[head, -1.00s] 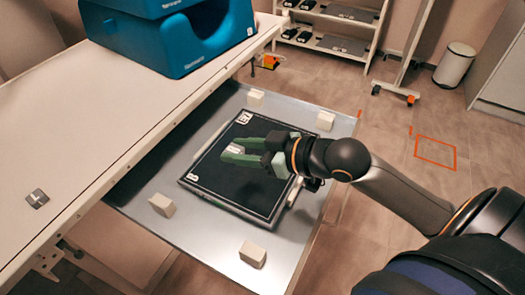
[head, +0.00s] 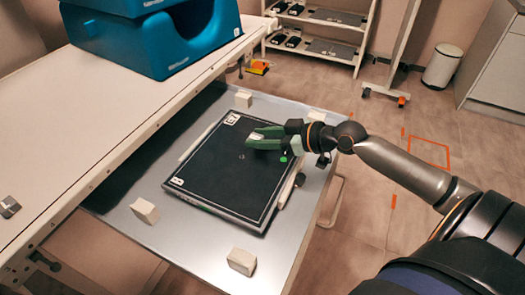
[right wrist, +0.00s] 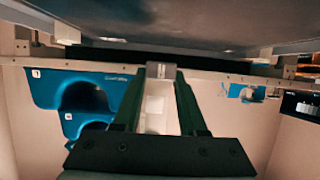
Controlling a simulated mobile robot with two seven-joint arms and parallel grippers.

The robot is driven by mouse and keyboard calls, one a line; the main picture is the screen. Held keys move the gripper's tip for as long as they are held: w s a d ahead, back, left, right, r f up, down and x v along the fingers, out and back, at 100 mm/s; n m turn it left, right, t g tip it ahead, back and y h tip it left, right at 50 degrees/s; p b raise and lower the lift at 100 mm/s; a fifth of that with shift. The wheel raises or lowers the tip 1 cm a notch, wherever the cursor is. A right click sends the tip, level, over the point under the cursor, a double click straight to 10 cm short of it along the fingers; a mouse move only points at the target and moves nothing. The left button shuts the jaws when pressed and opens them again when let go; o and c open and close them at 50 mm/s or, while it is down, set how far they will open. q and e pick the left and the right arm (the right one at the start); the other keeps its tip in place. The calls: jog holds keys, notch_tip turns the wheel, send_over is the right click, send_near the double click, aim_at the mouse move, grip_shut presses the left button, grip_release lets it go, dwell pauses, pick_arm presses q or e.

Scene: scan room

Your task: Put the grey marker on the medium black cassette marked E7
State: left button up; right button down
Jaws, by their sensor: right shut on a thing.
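The medium black cassette (head: 215,172) is a flat dark square lying on a metal tray table. It has small white labels, one at its far corner, too small to read surely. My right gripper (head: 252,138) is over the cassette's far right part. It is shut on a small light grey block, which I take for the grey marker (right wrist: 160,71); in the right wrist view it sits between the green fingertips. I cannot tell whether the marker touches the cassette. My left gripper is not in view.
Pale blocks stand around the cassette on the metal tray table (head: 185,232). Shelves (head: 315,30) and a white bin (head: 442,66) stand behind.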

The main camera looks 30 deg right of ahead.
aim_at(263, 155)
jog(key=shift+w+d+f, duration=0.1)
jog(key=shift+d+f, duration=0.1)
jog(key=shift+f, duration=0.1)
jog(key=shift+w+d+f+b, duration=0.15)
jog(key=shift+f+b, duration=0.15)
jog(key=shift+f, duration=0.6)
jog(key=shift+s+d+f+b, duration=0.1)
jog(key=shift+f+b, duration=0.15)
jog(key=shift+f, duration=0.65)
jog(key=shift+f, duration=0.2)
jog(key=shift+c, duration=2.3)
grip_release()
jog(key=shift+r, duration=0.15)
